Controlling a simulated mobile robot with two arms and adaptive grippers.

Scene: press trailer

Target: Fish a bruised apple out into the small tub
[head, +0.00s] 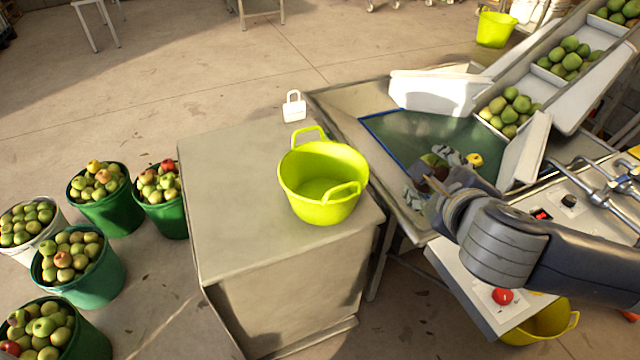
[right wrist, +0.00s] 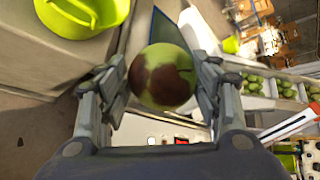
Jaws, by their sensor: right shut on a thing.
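A green apple with large brown bruises (right wrist: 162,77) is held between the two fingers of my right gripper (right wrist: 160,85) in the right wrist view. In the head view the right gripper (head: 432,178) is over the near edge of the dark green water basin (head: 400,132), and the apple is partly hidden there by the fingers. The small yellow-green tub (head: 323,190) stands upright and empty on the grey box-like table, left of the gripper. The tub also shows at the top left of the right wrist view (right wrist: 85,12). My left gripper is not in view.
The grey table (head: 225,200) has free room around the tub. A white padlock-shaped object (head: 294,107) stands at its back corner. A yellow apple (head: 474,160) is in the basin. A conveyor with green apples (head: 510,108) rises at right. Green buckets of apples (head: 80,280) stand left.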

